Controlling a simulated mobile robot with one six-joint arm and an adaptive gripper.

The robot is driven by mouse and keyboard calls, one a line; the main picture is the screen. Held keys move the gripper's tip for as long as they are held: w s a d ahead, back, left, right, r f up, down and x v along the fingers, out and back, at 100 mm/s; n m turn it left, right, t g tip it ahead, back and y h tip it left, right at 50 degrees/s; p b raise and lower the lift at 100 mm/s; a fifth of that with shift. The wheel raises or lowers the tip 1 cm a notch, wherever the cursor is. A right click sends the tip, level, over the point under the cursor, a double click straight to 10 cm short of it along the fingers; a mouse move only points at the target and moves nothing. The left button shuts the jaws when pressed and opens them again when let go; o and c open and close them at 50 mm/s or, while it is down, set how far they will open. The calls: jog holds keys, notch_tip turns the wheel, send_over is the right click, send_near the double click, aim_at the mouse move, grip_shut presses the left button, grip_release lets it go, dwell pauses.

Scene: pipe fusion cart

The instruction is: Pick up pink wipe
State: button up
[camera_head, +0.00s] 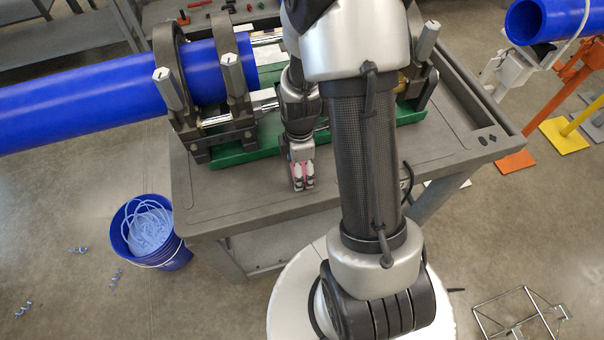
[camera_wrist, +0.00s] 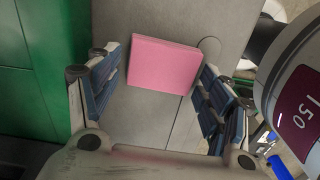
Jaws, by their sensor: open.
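The pink wipe (camera_wrist: 163,65) is a folded, flat square lying on the grey cart top (camera_wrist: 118,20) in the wrist view. My gripper (camera_wrist: 155,90) is open, with one finger to the left of the wipe and the other to its right. The wipe lies between and slightly beyond the fingers, and I cannot tell whether either touches it. In the head view my gripper (camera_head: 303,185) points down at the cart's front area, and only a little pink shows at its fingers.
A green base (camera_head: 235,152) with clamps holding a blue pipe (camera_head: 100,92) stands behind my gripper. A blue bucket (camera_head: 172,255) with shavings is on the floor at left. The cart top (camera_head: 225,195) is clear left of my gripper. A second blue pipe (camera_head: 560,18) is at upper right.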

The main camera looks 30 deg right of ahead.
jog(key=shift+c, duration=0.2)
jog(key=c, duration=0.5)
notch_tip(320, 180, up, 20)
jog(key=p, duration=0.7)
jog(key=shift+o, duration=1.4)
jog(key=c, duration=0.4)
